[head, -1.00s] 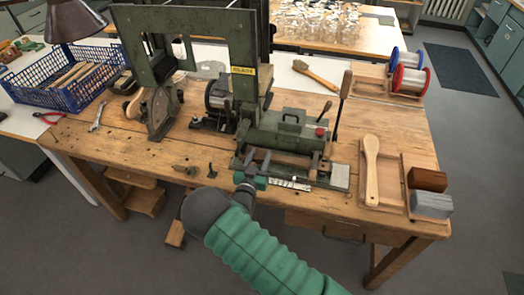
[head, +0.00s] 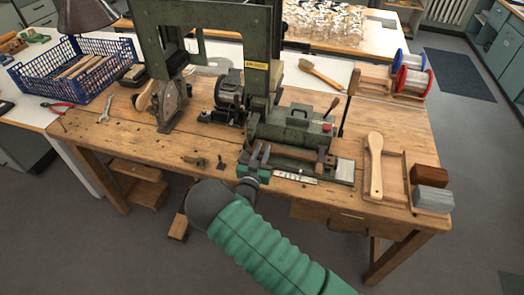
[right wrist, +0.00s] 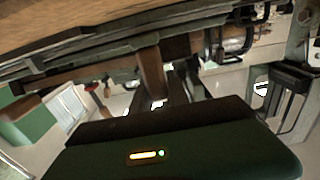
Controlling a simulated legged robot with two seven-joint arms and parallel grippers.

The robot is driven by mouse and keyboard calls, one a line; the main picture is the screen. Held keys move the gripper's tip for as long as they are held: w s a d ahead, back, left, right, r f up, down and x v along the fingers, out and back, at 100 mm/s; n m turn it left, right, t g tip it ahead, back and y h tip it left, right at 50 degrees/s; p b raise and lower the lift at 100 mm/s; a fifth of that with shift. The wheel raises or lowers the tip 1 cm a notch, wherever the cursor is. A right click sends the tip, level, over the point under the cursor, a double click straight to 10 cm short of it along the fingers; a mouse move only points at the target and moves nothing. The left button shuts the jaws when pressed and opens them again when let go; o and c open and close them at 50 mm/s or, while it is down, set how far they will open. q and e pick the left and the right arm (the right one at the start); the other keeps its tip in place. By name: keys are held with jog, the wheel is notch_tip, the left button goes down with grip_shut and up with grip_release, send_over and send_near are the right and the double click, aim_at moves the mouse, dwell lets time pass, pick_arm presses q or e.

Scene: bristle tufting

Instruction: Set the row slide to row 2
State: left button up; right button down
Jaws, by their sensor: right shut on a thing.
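The row slide is at the front of the green tufting machine (head: 292,130), a bar above a pale scale plate (head: 295,178). The row marks are too small to read. My right gripper (head: 260,156) is at the left end of this front assembly, its two fingers pointing toward the machine. In the right wrist view, a brown wooden handle (right wrist: 151,70) stands at the dark fingers, and the gripper is shut on it. The fingers hide much of where they meet it. My left gripper is not in view.
A wooden paddle (head: 375,165) lies on a tray at the right, beside brown and grey blocks (head: 430,198). A blue crate (head: 75,72) and a wrench (head: 105,108) are at the left. Small loose parts (head: 195,161) lie left of my gripper.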

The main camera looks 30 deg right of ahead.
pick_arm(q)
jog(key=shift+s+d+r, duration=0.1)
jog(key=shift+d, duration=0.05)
pick_arm(e)
jog(key=shift+s+d+r, duration=0.1)
jog(key=shift+d+r, duration=0.05)
jog(key=shift+d, duration=0.1)
dwell(0.3)
jog(key=shift+w+a+b, duration=0.45)
jog(key=shift+w+b, duration=0.1)
jog(key=shift+w+a, duration=0.15)
jog(key=shift+w, duration=0.05)
jog(key=c, duration=1.6)
grip_release()
jog(key=shift+o, duration=1.6)
jog(key=shift+w+d+f, duration=0.15)
jog(key=shift+d+f, duration=0.05)
jog(key=shift+f, duration=0.1)
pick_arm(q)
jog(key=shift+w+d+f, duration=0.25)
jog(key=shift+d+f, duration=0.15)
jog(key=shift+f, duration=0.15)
